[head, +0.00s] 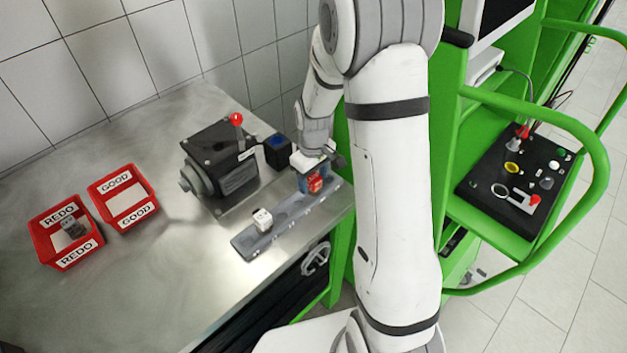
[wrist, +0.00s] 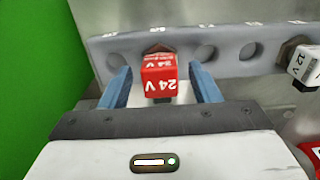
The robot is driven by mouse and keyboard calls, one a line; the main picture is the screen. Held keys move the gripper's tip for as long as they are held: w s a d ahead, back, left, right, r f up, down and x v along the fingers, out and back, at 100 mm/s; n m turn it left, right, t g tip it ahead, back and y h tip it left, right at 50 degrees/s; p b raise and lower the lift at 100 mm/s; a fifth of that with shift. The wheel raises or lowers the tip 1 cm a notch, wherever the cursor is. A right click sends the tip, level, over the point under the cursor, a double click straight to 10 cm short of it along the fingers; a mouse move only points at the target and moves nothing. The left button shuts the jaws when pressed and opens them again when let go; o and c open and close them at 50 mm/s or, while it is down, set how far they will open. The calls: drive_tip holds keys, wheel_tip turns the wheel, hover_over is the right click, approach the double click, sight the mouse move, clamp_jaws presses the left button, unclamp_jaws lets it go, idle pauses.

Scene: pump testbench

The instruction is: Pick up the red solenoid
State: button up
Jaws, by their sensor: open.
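The red solenoid (head: 315,183) sits at the right end of the grey holder rail (head: 283,219) on the steel bench. In the wrist view the red solenoid (wrist: 159,78) shows white "24 V" print and stands at a hole of the rail (wrist: 120,46). My gripper (head: 309,181) is over that end of the rail. In the wrist view its two blue fingers (wrist: 162,86) are apart, one on each side of the red solenoid, with gaps visible between them and it. The solenoid's lower part is partly hidden.
A white "12 V" solenoid (head: 262,220) stands on the same rail, to the right in the wrist view (wrist: 306,65). A black pump unit (head: 222,165) with a red-knobbed lever stands behind the rail. Red REDO (head: 88,258) and GOOD (head: 140,217) bins stand at the left.

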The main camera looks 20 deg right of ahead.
sight(313, 176)
drive_tip(key=shift+f, duration=0.1)
drive_tip(key=c, duration=0.9)
drive_tip(key=shift+c, duration=0.2)
wheel_tip(313, 176, up, 10)
drive_tip(key=shift+r+b, duration=0.1)
drive_tip(key=shift+b, duration=0.8)
